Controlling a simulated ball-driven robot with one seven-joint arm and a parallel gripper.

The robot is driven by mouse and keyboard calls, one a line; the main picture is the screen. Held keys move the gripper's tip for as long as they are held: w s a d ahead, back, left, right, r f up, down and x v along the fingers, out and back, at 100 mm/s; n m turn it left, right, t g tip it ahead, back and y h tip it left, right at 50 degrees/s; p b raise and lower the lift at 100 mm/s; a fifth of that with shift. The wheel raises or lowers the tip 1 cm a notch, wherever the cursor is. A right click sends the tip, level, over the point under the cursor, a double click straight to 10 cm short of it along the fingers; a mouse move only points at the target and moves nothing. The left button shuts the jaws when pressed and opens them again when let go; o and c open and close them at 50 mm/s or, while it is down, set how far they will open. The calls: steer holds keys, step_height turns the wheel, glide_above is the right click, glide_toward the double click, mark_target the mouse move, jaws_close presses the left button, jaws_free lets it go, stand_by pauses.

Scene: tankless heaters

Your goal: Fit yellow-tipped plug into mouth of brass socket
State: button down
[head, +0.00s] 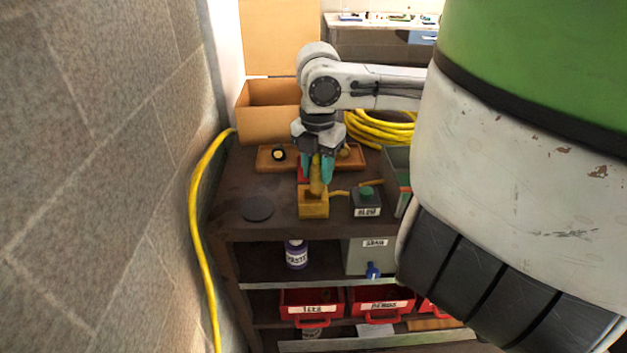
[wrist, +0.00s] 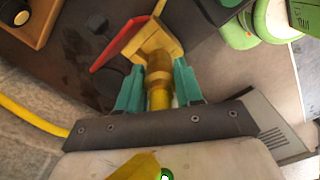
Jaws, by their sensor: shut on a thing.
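My gripper (head: 321,172) has teal fingers and points down over the shelf top. It is shut on a brass-yellow cylindrical plug (wrist: 158,92), which also shows between the fingers in the head view (head: 316,180). The plug's lower end is at the top of the yellow-brass block-shaped socket (head: 313,207), seen beyond the fingers in the wrist view (wrist: 155,48). The plug looks roughly upright and in line with the block. The socket's mouth is hidden by the plug and fingers, so I cannot tell whether the tip is inside it.
A wooden tray (head: 266,164) with small round parts lies behind. A red plate (wrist: 115,45) adjoins the socket. A green-buttoned box (head: 366,202) stands right, a dark disc (head: 257,208) left. A cardboard box (head: 262,118) and yellow hose coil (head: 378,130) are at the back.

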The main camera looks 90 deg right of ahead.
mark_target(313, 182)
steer(key=shift+w+d+f, duration=0.25)
steer(key=shift+w+f, duration=0.05)
steer(key=shift+f, duration=0.2)
steer(key=shift+w+d+f, duration=0.15)
steer(key=shift+f, duration=1.55)
steer(key=shift+f, duration=0.15)
steer(key=c, duration=1)
jaws_free()
step_height(313, 182, up, 12)
steer(key=shift+r+p, duration=0.2)
steer(key=shift+p, duration=0.15)
steer(key=shift+f, duration=0.1)
